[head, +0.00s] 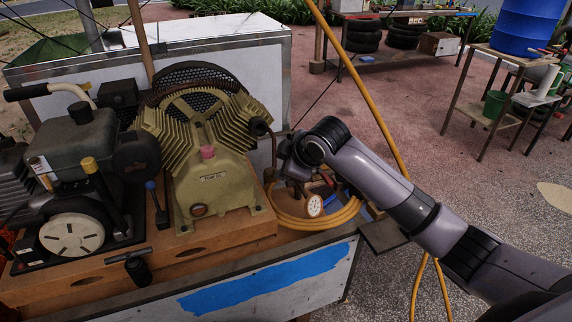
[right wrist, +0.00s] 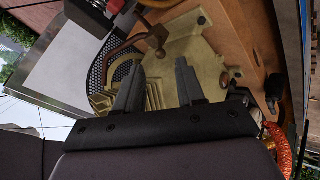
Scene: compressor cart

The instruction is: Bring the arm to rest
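My right arm (head: 375,180) reaches in from the right in the head view. Its wrist end is beside the compressor's right side, above the coiled yellow hose (head: 318,219). In the right wrist view my right gripper (right wrist: 157,75) is open, its two dark fingers apart with nothing visible between them. The compressor pump (head: 210,165) stands on a wooden base in the head view. Beyond the fingers, the wrist view shows part of the pump (right wrist: 195,50); I cannot tell whether they touch it. My left gripper is in neither view.
The engine (head: 75,160) stands left of the pump on the cart. A pressure gauge (head: 314,206) sits by the hose coil. The yellow hose also runs up past my arm (head: 360,80). A workbench (head: 395,17) and a blue barrel (head: 528,25) stand behind, with open paving between.

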